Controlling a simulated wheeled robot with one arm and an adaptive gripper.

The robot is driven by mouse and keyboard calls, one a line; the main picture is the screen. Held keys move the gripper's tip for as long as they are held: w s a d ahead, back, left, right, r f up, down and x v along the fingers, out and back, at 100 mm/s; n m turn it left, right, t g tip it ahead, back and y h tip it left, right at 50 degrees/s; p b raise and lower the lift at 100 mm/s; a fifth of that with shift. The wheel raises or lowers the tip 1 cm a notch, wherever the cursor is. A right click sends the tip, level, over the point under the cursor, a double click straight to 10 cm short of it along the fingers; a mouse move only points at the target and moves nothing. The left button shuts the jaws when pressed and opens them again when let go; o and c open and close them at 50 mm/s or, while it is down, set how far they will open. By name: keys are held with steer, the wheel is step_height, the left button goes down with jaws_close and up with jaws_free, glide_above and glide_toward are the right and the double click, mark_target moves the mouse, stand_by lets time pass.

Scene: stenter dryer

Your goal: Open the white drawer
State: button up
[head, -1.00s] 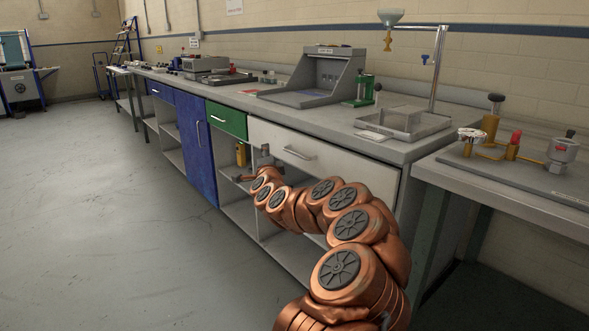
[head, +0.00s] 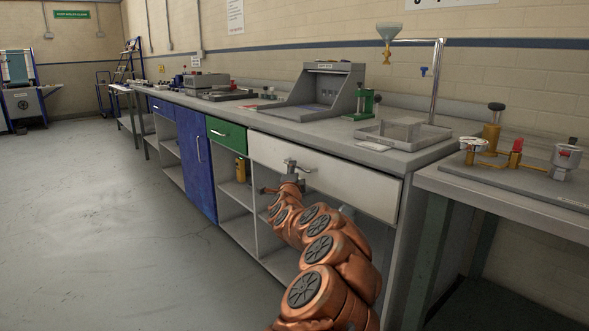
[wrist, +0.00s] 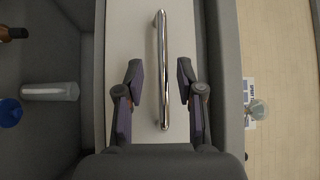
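The white drawer (head: 345,178) is a wide front below the grey worktop, right of the green drawer, and looks closed. Its chrome bar handle (wrist: 162,70) runs up the middle of the wrist view. My gripper (wrist: 159,82) is open, with one dark finger on each side of the handle's lower part and a visible gap on both sides. In the head view my gripper (head: 287,166) is at the drawer's left part, over the handle, and hides most of it. I cannot tell how near the fingertips are to the drawer front.
The green drawer (head: 227,136) and blue cabinet door (head: 196,150) are to the left. Open shelves with a yellow bottle (head: 241,170) lie below. The worktop holds a grey hood (head: 330,85) and a tray (head: 405,133). The floor (head: 90,220) at left is clear.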

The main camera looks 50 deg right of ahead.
steer(key=shift+b+x, duration=0.4)
steer(key=shift+x, duration=1.3)
steer(key=shift+r, duration=0.15)
steer(key=shift+c, duration=0.4)
jaws_close()
